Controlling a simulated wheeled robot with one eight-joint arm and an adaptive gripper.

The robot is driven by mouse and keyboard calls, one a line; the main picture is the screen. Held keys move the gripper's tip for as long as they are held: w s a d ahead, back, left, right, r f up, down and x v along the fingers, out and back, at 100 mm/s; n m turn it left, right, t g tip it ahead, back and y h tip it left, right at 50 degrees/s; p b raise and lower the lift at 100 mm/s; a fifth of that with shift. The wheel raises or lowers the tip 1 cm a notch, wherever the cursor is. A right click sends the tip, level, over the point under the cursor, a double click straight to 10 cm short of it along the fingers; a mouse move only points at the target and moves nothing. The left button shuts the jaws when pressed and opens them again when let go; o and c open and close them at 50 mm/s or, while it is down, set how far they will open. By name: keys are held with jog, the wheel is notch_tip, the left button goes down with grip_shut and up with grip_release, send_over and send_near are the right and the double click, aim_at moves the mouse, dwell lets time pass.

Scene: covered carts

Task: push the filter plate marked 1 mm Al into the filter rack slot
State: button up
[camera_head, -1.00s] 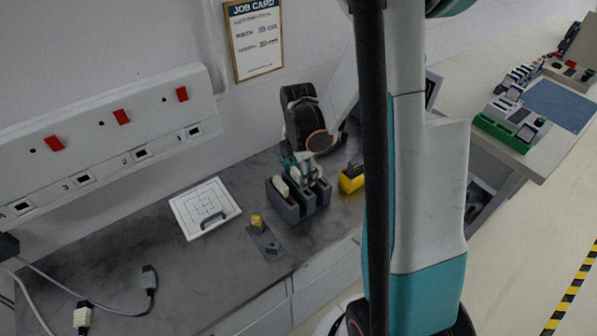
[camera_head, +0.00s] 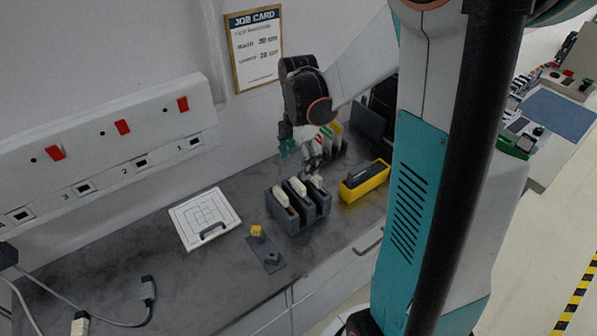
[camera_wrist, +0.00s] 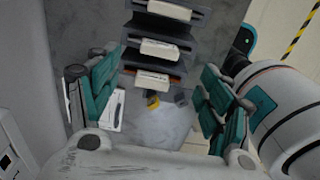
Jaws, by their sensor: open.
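A dark grey filter rack (camera_head: 283,216) stands on the bench with three cream-topped plates in its slots: left (camera_head: 281,198), middle (camera_head: 298,187) and right (camera_head: 316,182). All three tops stick up above the rack. The wrist view also shows the rack (camera_wrist: 183,65) and the cream plate edges (camera_wrist: 152,78). I cannot read the markings, so I cannot tell which plate is 1 mm Al. My gripper (camera_head: 303,153) is open and empty, above and behind the rack. In the wrist view its teal fingers (camera_wrist: 160,85) are spread wide on either side.
A yellow holder (camera_head: 365,182) stands right of the rack. Upright pieces with coloured edges (camera_head: 333,138) stand behind my gripper. Cables lie at front left.

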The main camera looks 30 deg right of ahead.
jog(key=shift+r, duration=1.45)
